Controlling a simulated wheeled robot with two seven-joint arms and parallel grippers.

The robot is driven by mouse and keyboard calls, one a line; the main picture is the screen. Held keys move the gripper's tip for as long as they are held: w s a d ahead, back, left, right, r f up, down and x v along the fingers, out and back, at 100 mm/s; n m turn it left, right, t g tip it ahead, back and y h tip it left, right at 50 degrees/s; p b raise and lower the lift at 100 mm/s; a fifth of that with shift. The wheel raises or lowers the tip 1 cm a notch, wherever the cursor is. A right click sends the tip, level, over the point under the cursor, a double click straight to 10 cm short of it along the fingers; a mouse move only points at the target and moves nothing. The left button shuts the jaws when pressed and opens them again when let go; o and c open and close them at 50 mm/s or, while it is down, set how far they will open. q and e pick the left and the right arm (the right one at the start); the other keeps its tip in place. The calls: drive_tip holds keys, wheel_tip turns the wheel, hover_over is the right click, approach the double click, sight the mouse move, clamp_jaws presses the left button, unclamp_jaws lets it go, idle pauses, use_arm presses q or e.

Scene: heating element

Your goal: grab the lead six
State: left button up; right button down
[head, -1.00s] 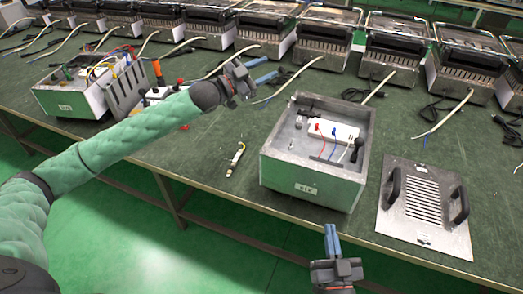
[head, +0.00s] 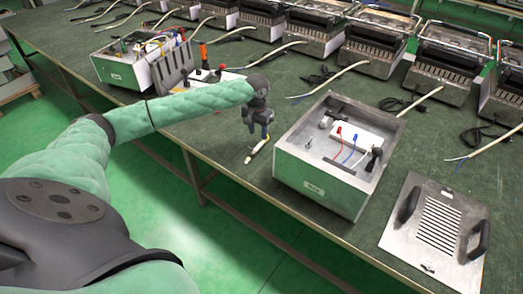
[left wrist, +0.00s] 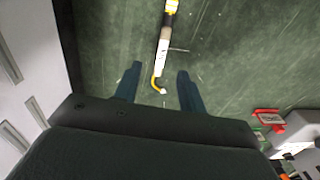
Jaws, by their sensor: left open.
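The lead (head: 257,148) is a short white and yellow piece lying on the green table, left of the open metal box. In the left wrist view the lead (left wrist: 163,50) runs from the top edge down to a bent yellow end between the fingers. My left gripper (head: 261,134) points down over it with its fingers open. In the left wrist view the gripper (left wrist: 157,88) has its two fingertips on either side of the lead's bent end, with nothing held. Any number on the lead is too small to read. My right gripper does not show.
The open box (head: 320,190) with red and blue wires inside stands close right of the gripper. A slotted metal panel (head: 438,230) with two black handles lies at the right. A wired unit (head: 125,72) stands at the back left. Several heater units line the back.

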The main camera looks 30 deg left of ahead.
sight(257, 148)
use_arm(q)
drive_tip(key=shift+s+a, duration=0.1)
drive_tip(key=shift+s, duration=0.15)
drive_tip(key=shift+f, duration=0.25)
wheel_tip(257, 148, down, 2)
drive_tip(key=shift+f, duration=0.1)
wheel_tip(257, 148, down, 4)
drive_tip(key=shift+s+f+p, duration=0.1)
drive_tip(key=shift+f+p, duration=0.1)
drive_tip(key=shift+p, duration=0.25)
drive_tip(key=shift+f, duration=0.35)
clamp_jaws()
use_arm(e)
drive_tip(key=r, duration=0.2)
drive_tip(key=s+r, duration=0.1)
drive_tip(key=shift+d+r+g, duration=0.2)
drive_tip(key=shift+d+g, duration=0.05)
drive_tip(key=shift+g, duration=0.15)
